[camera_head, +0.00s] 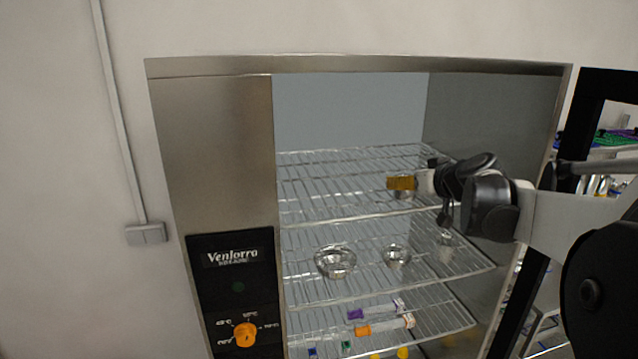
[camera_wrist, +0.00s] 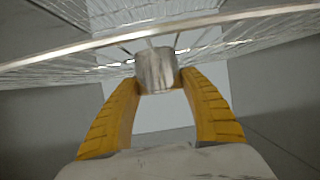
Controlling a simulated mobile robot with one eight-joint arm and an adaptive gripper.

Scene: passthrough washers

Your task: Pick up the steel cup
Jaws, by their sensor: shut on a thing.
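My gripper (camera_wrist: 160,82) has its two yellow fingers closed on the sides of a small steel cup (camera_wrist: 155,65) in the wrist view. In the head view the yellow fingers (camera_head: 401,183) are inside the open cabinet, at the upper wire shelf. The cup (camera_head: 403,195) shows partly below them, the rest hidden by the fingers. I cannot tell whether the cup touches the shelf.
The upper wire shelf (camera_head: 325,188) is otherwise clear. Two steel bowls (camera_head: 335,262) (camera_head: 397,257) and a small metal item (camera_head: 446,239) are on the shelf below. Tubes (camera_head: 385,326) lie lower down. The cabinet's right wall (camera_head: 480,115) is close to my arm.

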